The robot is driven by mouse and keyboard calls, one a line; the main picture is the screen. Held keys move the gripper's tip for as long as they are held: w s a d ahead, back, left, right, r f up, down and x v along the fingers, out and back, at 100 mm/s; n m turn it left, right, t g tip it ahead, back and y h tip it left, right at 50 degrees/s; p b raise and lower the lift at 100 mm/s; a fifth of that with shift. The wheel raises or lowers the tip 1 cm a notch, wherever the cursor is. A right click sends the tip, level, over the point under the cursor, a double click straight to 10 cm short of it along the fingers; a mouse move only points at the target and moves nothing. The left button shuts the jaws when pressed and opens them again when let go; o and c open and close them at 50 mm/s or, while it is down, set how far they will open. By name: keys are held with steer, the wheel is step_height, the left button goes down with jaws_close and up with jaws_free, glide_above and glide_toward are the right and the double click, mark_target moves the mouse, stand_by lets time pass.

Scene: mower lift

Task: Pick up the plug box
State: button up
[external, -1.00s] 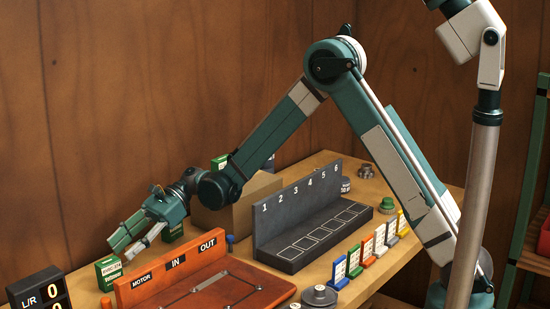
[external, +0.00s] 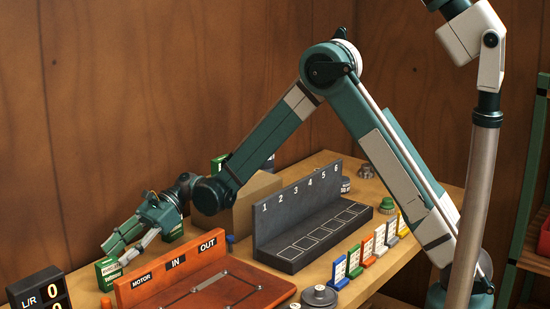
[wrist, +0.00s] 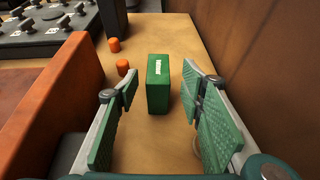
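A small upright green box with a white label (external: 107,275), which looks like the plug box, stands on the bench behind the left end of the orange-red tray. The label is too small to read. My gripper (external: 115,247) is open just above and behind this box, pointing down at it. In the wrist view the green box (wrist: 158,86) stands ahead of my open fingers (wrist: 163,92), roughly centred between their tips. A gap shows on both sides, and nothing is held.
The orange-red tray (external: 215,285) marked MOTOR, IN and OUT stands close beside the box. Two orange caps (wrist: 122,67) stand beyond it. A numbered dark rack (external: 290,252) is further right. A wooden wall (wrist: 255,55) rises at the right.

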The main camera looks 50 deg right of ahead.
mark_target(108, 270)
steer(key=shift+b+x, duration=0.6)
steer(key=shift+x, duration=2)
steer(key=shift+s, duration=0.2)
steer(key=shift+c, duration=0.5)
steer(key=c, duration=1)
